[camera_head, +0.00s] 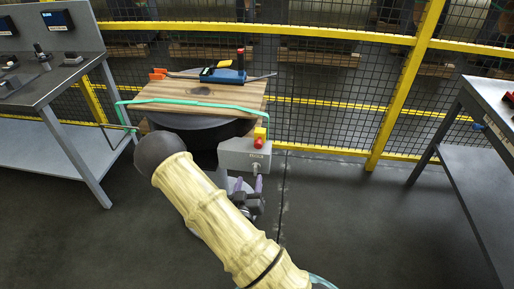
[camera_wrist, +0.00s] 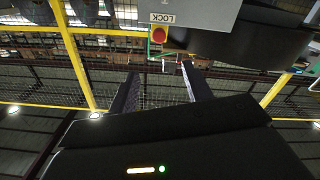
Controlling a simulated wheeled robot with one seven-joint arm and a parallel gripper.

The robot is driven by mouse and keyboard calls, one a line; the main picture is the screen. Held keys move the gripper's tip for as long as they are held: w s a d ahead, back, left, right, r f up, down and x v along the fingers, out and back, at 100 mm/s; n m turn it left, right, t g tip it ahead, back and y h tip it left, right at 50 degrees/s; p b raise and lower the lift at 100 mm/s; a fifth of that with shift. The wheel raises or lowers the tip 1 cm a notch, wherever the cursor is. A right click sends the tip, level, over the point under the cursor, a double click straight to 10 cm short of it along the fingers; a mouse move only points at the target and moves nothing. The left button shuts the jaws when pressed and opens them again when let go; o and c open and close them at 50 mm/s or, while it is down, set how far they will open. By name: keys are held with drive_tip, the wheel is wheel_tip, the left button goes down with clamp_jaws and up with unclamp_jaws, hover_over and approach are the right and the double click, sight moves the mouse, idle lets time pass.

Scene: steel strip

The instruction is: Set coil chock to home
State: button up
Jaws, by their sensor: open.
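I cannot pick out a part marked as the coil chock. A grey control box (camera_head: 245,154) hangs at the front right of the round coil stand, with a yellow and red piece (camera_head: 259,138) on its right side. In the wrist view the box (camera_wrist: 215,14) appears upside down, with the word LOCK and a round red knob (camera_wrist: 159,35). A small pale fitting (camera_head: 255,167) sticks out under the box. My gripper (camera_head: 248,184) is open just below the box, its fingers pointing up at it. In the wrist view its fingertips (camera_wrist: 158,71) are apart with no object visibly held.
A wooden board (camera_head: 175,93) on the stand (camera_head: 200,122) carries a blue strapping tool (camera_head: 222,75) and green strap (camera_head: 215,104). Grey benches stand left (camera_head: 50,82) and right (camera_head: 485,100). A yellow mesh fence (camera_head: 400,95) runs behind. Floor to the right is clear.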

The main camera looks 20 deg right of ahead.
sight(257, 146)
drive_tip(key=b+x, duration=0.5)
drive_tip(key=x, duration=1.2)
drive_tip(key=shift+w+d+b, duration=0.1)
drive_tip(key=shift+d+b, duration=0.05)
drive_tip(key=shift+b, duration=0.25)
clamp_jaws()
